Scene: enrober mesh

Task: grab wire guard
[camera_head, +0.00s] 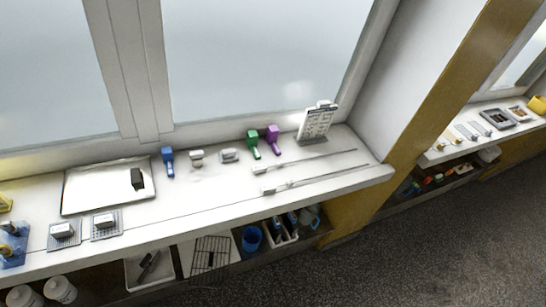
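A dark wire grid (209,254), which looks like the wire guard, is on the lower shelf under the white window counter (205,225). It lies in front of or on a pale panel, and I cannot tell whether it is flat or tilted. Its upper end is close below the counter's front edge. My gripper is not in view.
Beside the grid are a white tray with dark tools (150,268) on the left, and a blue cup (251,238) and a white bin (281,231) on the right. The counter overhangs the shelf. The dark floor (400,250) is clear.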

